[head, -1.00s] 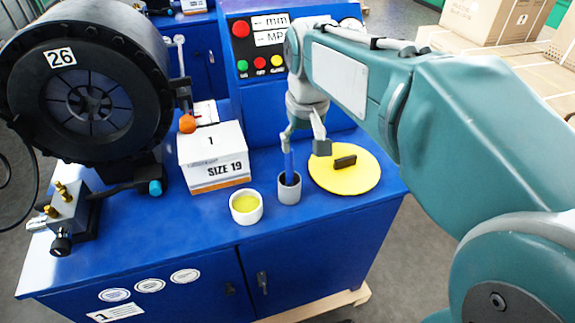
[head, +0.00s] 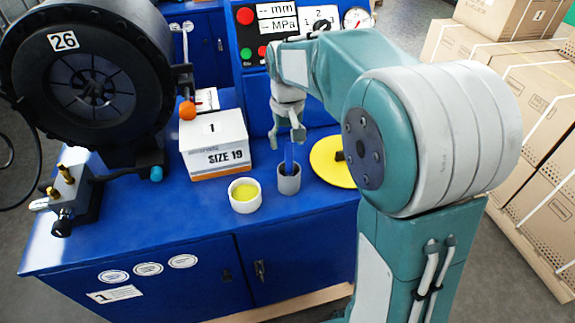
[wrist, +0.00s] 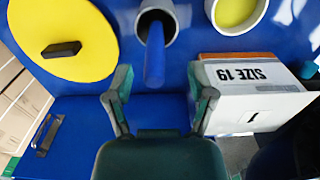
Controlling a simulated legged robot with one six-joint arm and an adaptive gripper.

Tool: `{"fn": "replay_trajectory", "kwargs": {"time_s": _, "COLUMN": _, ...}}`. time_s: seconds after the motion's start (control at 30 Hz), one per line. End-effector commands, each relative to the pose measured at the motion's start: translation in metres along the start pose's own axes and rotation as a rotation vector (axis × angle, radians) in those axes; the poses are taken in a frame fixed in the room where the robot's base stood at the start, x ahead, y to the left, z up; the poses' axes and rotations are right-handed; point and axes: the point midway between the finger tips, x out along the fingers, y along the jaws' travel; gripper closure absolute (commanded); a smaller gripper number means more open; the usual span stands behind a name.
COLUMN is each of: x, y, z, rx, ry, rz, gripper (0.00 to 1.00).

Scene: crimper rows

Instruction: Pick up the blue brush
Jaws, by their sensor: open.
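The blue brush (head: 289,158) stands in a small grey cup (head: 289,181) on the blue bench top, its handle sticking up out of the rim. In the wrist view the brush handle (wrist: 155,55) points down toward the space between my fingers, with the grey cup (wrist: 172,20) behind it. My gripper (head: 286,140) is open and empty, a little behind and above the brush in the head view. In the wrist view my gripper's fingers (wrist: 163,92) are spread wide, with the handle's end near their tips. The brush's lower end is hidden inside the cup.
A white cup with yellow contents (head: 245,194) stands left of the grey cup. A SIZE 19 box (head: 214,148) is behind it. A yellow disc (head: 328,168) with a dark handle lies to the right. The big black crimper head (head: 85,85) fills the left.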

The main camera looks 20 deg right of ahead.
Motion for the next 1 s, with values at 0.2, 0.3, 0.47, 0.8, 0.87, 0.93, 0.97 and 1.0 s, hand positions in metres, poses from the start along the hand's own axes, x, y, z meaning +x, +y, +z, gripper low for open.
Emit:
{"fn": "replay_trajectory", "kwargs": {"time_s": 0.2, "x": 0.034, "y": 0.002, "z": -0.003, "rx": 0.000, "ry": -0.005, "rz": 0.001, "gripper": 0.29}}
{"fn": "replay_trajectory", "kwargs": {"time_s": 0.3, "x": 0.039, "y": 0.002, "z": -0.003, "rx": 0.000, "ry": -0.002, "rz": 0.001, "gripper": 0.29}}
{"fn": "replay_trajectory", "kwargs": {"time_s": 0.47, "x": 0.040, "y": 0.001, "z": -0.003, "rx": 0.000, "ry": -0.001, "rz": 0.001, "gripper": 0.29}}
{"fn": "replay_trajectory", "kwargs": {"time_s": 0.8, "x": 0.040, "y": 0.002, "z": -0.003, "rx": 0.000, "ry": -0.002, "rz": 0.001, "gripper": 1.00}}
{"fn": "replay_trajectory", "kwargs": {"time_s": 0.87, "x": 0.040, "y": 0.002, "z": -0.003, "rx": 0.000, "ry": -0.002, "rz": 0.001, "gripper": 1.00}}
{"fn": "replay_trajectory", "kwargs": {"time_s": 0.93, "x": 0.040, "y": 0.002, "z": -0.003, "rx": 0.000, "ry": -0.002, "rz": 0.001, "gripper": 1.00}}
{"fn": "replay_trajectory", "kwargs": {"time_s": 0.97, "x": 0.040, "y": 0.002, "z": -0.003, "rx": 0.000, "ry": -0.002, "rz": 0.001, "gripper": 1.00}}
{"fn": "replay_trajectory", "kwargs": {"time_s": 1.0, "x": 0.040, "y": 0.002, "z": -0.003, "rx": 0.000, "ry": -0.003, "rz": 0.002, "gripper": 1.00}}
